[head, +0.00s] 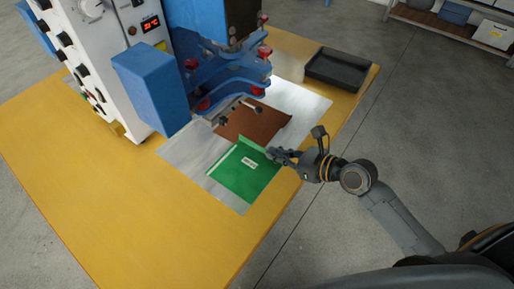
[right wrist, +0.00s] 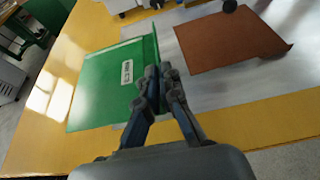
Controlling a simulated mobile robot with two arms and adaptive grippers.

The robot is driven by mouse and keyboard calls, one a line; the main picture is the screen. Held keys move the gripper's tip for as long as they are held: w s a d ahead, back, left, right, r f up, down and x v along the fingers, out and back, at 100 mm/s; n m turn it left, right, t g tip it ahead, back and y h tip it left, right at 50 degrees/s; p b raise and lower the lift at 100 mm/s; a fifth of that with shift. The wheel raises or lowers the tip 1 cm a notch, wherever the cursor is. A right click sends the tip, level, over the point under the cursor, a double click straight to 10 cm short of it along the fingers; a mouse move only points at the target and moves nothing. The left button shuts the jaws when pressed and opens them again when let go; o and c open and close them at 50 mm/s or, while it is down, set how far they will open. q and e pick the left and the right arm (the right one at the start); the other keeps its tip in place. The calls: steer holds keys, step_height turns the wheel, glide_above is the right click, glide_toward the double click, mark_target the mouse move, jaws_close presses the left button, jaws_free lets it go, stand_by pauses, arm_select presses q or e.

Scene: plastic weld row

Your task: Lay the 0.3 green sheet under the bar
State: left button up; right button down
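The green sheet (head: 238,179) with a small white label lies at the front of the metal plate (head: 190,155), its far edge turned up. The label is too small to read surely. My right gripper (head: 271,153) is at the sheet's far right corner. In the right wrist view its fingers (right wrist: 160,74) are closed together on the edge of the green sheet (right wrist: 100,85). The blue press's bar (head: 236,110) is beyond the sheet, over the far part of a brown sheet (head: 254,122). My left gripper is not in view.
The brown sheet, with one curled corner, lies just beyond the green one; it also shows in the right wrist view (right wrist: 228,40). A black tray (head: 337,69) stands at the far right of the yellow table (head: 110,200). The table's front left is clear.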

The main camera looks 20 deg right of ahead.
steer(key=w+a+f, duration=0.1)
steer(key=w+f, duration=0.1)
steer(key=w, duration=0.1)
steer(key=w+f+b, duration=0.1)
steer(key=w+f, duration=0.2)
steer(key=w+a+f+b, duration=0.1)
steer(key=w+f, duration=0.1)
steer(key=shift+w+a+f, duration=0.3)
steer(key=shift+w+f, duration=0.1)
steer(key=shift+f+b, duration=0.75)
steer(key=shift+f, duration=0.75)
steer(key=shift+f, duration=0.2)
steer(key=c, duration=1.5)
jaws_free()
steer(key=shift+r, duration=0.1)
